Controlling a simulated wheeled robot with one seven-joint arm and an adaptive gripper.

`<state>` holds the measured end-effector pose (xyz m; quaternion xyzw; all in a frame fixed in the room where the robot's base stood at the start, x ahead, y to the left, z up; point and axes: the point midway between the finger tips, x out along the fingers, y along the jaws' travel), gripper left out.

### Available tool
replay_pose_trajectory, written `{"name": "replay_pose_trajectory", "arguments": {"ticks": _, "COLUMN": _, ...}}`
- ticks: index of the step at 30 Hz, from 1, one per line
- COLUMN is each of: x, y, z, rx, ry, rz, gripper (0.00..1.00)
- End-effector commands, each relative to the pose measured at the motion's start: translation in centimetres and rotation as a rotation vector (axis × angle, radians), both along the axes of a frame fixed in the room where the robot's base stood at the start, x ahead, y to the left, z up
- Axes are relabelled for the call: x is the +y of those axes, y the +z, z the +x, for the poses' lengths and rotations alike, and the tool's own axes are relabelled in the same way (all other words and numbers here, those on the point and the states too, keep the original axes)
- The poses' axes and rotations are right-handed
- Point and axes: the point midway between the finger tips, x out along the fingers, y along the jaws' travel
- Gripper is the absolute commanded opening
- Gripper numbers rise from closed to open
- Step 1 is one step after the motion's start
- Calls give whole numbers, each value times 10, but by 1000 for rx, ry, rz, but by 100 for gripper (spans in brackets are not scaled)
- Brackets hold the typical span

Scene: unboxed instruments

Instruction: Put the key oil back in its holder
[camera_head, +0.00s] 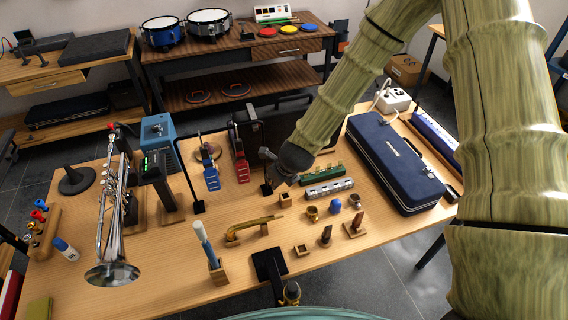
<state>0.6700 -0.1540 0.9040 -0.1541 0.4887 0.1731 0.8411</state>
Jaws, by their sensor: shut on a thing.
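My gripper (270,157) is at the end of the green arm, over the middle of the table, left of the harmonicas. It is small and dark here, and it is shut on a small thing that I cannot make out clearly. I cannot tell for sure which object is the key oil. A small square wooden holder (301,250) with an open top stands near the front edge and looks empty. Another small wooden block (284,200) stands just below my gripper. A white and blue bottle (66,248) lies at the left of the table.
A trumpet (112,230) stands at left, with a blue box (160,131) behind. A brass mouthpipe (250,229) on supports and a pen-like tool in a block (208,246) are in front. Harmonicas (329,188), small mouthpieces (312,213) and a dark blue case (395,164) crowd the right.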

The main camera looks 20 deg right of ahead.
Motion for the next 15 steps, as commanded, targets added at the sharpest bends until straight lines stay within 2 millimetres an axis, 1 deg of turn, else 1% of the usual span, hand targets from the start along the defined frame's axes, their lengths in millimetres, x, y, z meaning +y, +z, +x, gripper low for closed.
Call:
{"name": "replay_pose_trajectory", "arguments": {"ticks": 7, "x": 1, "y": -4, "z": 1, "rx": 130, "ry": 194, "rz": -61, "gripper": 0}}
{"name": "replay_pose_trajectory", "arguments": {"ticks": 11, "x": -4, "y": -2, "z": 1, "rx": 196, "ry": 287, "rz": -99, "gripper": 0}}
{"name": "replay_pose_trajectory", "arguments": {"ticks": 15, "x": -12, "y": 4, "z": 0, "rx": 268, "ry": 389, "rz": -150, "gripper": 0}}
